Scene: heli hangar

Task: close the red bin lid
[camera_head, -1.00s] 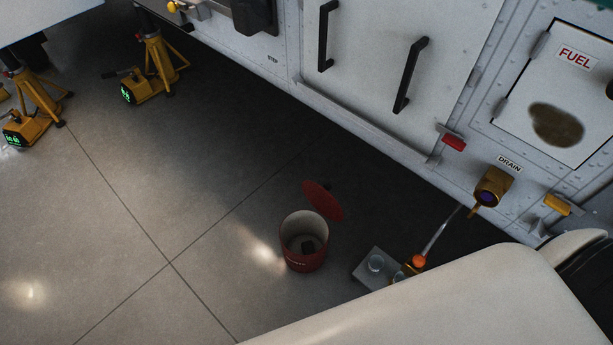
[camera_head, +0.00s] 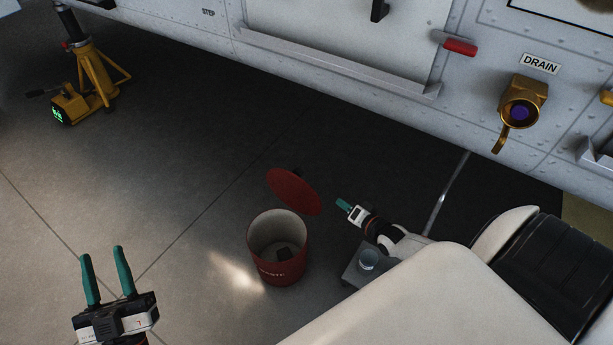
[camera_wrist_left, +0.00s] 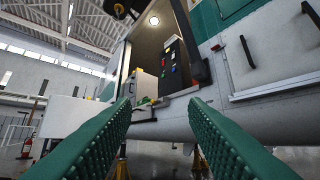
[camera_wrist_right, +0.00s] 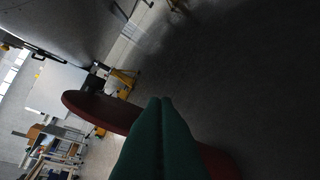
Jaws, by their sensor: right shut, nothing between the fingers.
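The red bin (camera_head: 277,262) stands upright on the floor with its mouth open. A small dark item lies inside it. Its round red lid (camera_head: 294,191) stands raised and tilted at the bin's far right rim. My right gripper (camera_head: 342,205) is shut and empty, just right of the lid in the head view. In the right wrist view the lid (camera_wrist_right: 95,112) lies behind the green fingers (camera_wrist_right: 163,105); I cannot tell whether they touch it. My left gripper (camera_head: 103,262) is open and empty at the lower left, away from the bin; its spread fingers show in the left wrist view (camera_wrist_left: 160,110).
A grey block with a clear jar (camera_head: 368,260) stands right of the bin, below my right arm. The white helicopter side with a brass drain (camera_head: 520,105) runs along the top right. A yellow jack (camera_head: 88,85) stands at upper left. Floor left of the bin is clear.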

